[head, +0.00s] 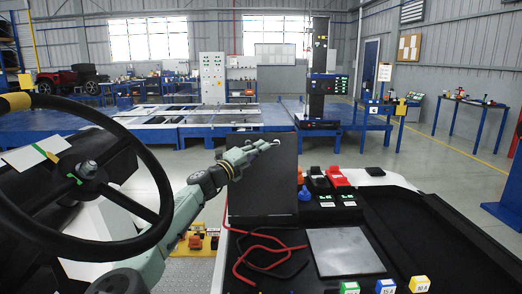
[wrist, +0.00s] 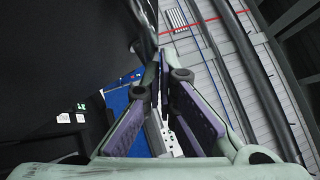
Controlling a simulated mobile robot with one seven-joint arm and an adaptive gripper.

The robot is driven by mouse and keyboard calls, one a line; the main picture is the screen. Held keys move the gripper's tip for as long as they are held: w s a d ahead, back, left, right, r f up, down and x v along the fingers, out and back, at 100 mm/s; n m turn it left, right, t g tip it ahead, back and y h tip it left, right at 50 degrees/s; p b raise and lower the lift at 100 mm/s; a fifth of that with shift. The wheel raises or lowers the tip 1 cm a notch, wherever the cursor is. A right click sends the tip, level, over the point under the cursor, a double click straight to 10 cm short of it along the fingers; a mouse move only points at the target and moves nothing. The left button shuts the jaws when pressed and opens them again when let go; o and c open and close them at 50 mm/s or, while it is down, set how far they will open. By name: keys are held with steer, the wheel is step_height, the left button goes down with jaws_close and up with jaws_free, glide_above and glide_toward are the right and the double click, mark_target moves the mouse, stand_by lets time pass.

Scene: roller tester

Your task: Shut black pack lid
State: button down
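The black pack lid (head: 262,190) stands raised as a flat dark panel in the middle of the head view. In the wrist view a large dark surface (wrist: 60,45), seemingly the lid, fills the left side. My gripper (head: 270,146) is in front of the lid's upper part, near its top edge. In the wrist view my gripper (wrist: 162,68) has its fingertips close together, with a narrow gap between the pads lower down. I cannot tell whether the tips touch the lid or hold anything. The lid's hinge and the pack's interior are not clearly visible.
Red and black cables (head: 265,255) and a grey plate (head: 345,252) lie in front of the lid. Small red and black connectors (head: 337,177) sit to its right. A steering wheel (head: 85,170) stands at the left. A black tray (head: 425,235) on the right has bare room.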

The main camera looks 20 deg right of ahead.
steer(key=shift+w+d+p, duration=0.2)
steer(key=shift+w+p, duration=0.05)
steer(key=shift+w, duration=0.55)
steer(key=shift+w+d+p, duration=0.2)
steer(key=shift+w, duration=0.6)
